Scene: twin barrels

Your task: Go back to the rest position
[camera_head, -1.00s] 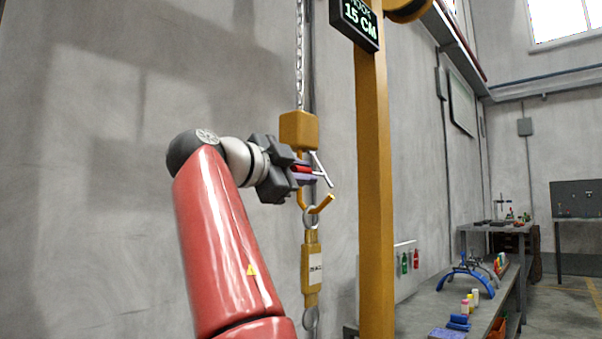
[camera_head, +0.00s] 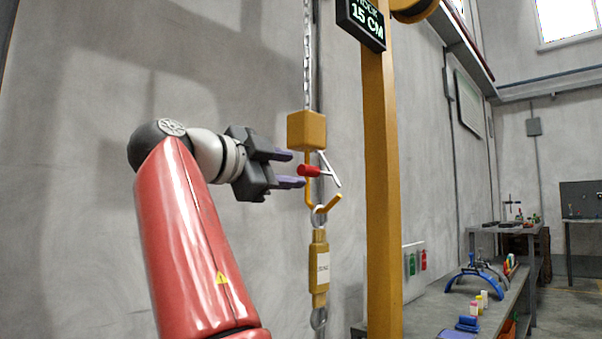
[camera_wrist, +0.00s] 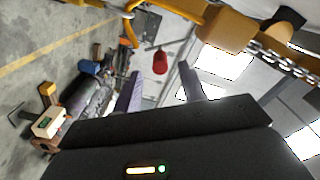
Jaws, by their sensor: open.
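My gripper (camera_head: 289,169) is open and empty in the head view, with its two purple-grey fingers pointing right. A red knob (camera_head: 309,171) on the hook's latch is just beyond the fingertips, apart from them. The yellow hook (camera_head: 331,203) hangs from a yellow block (camera_head: 307,130) on a chain. A yellow weight (camera_head: 319,268) hangs by its ring from the hook. In the wrist view, the red knob (camera_wrist: 160,62) shows ahead of my open fingers (camera_wrist: 163,83).
A yellow post (camera_head: 382,190) with a display reading 15 CM (camera_head: 361,21) stands right of the hook. A grey wall (camera_head: 90,100) is behind my arm. A workbench (camera_head: 425,305) with bottles and blue items stretches away at the right.

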